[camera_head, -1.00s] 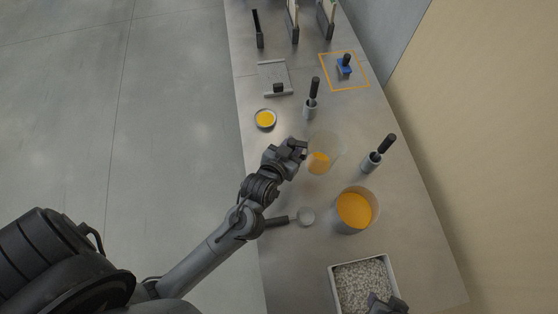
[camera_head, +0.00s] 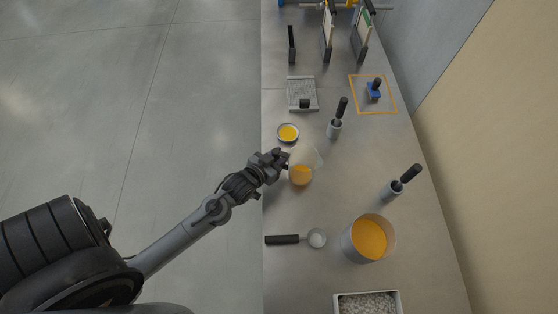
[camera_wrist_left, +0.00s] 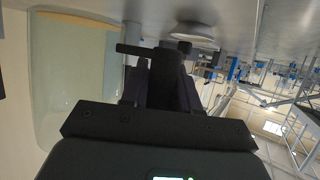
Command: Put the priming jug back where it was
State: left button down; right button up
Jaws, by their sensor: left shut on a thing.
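The priming jug (camera_head: 305,163) is a translucent vessel with orange material in its lower part. My left gripper (camera_head: 279,160) is shut on its handle side, at the table's left edge, close to the small dish. In the left wrist view the jug (camera_wrist_left: 75,85) fills the left side as a pale translucent wall, with the dark gripper fingers (camera_wrist_left: 160,80) beside it. The jug looks slightly tilted; whether its base touches the table is unclear. My right gripper is out of view.
A small dish (camera_head: 288,132) of orange material sits just behind the jug. A scoop (camera_head: 316,238), a large orange-filled container (camera_head: 370,238), two holders with black-handled tools (camera_head: 335,128) (camera_head: 393,190) and a tray of pale pellets (camera_head: 367,303) stand around. An orange-outlined square (camera_head: 390,108) holds a blue-based tool.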

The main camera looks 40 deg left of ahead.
pick_arm(q)
jog(key=shift+f, duration=1.65)
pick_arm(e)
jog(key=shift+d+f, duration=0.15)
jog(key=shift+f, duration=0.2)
pick_arm(q)
jog(key=shift+f, duration=0.15)
jog(key=c, duration=0.8)
grip_release()
jog(key=shift+c, duration=0.2)
